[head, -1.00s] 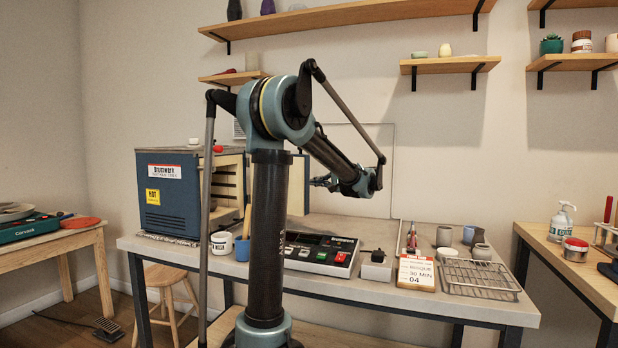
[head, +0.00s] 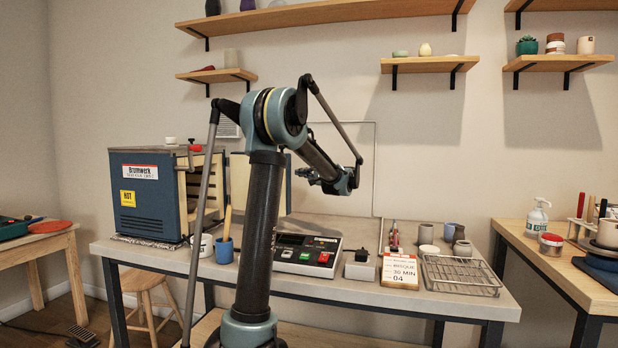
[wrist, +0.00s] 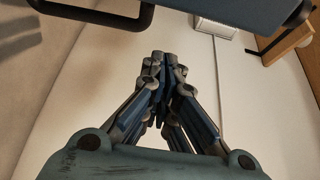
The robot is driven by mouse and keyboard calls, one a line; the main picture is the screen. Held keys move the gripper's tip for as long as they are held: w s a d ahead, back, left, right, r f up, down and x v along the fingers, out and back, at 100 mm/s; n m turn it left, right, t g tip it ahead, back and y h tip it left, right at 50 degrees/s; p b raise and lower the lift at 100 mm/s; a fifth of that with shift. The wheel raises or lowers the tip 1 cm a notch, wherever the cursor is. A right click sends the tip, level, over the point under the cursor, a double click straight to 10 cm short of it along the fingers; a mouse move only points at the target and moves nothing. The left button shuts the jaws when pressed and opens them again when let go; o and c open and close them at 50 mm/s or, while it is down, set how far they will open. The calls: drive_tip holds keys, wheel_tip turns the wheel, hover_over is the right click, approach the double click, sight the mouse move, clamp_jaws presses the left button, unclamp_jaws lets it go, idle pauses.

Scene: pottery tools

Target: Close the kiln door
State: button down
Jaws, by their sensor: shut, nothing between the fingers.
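The kiln (head: 146,191) is a blue box with a cream lining, at the left end of the workbench in the head view. Its front opening faces right and the door (head: 240,182) stands swung wide open, its cream inner face partly hidden behind my arm. My gripper (head: 308,176) is in the air right of the door, shut and empty. In the wrist view my gripper (wrist: 163,62) has its fingers together. A blue panel (wrist: 225,8) with a dark bar (wrist: 100,17), apparently the door and handle, crosses the top of that view, apart from the fingertips.
On the bench (head: 345,202) are a blue cup (head: 224,251) with a tool, a control box (head: 304,257), a bisque card (head: 399,272), a wire rack (head: 462,274) and several small pots. Wall shelves (head: 330,14) hang above. A side table (head: 560,262) stands right.

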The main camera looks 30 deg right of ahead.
drive_tip(key=a, duration=0.1)
drive_tip(key=s+a, duration=0.2)
drive_tip(key=shift+a, duration=0.25)
idle(0.4)
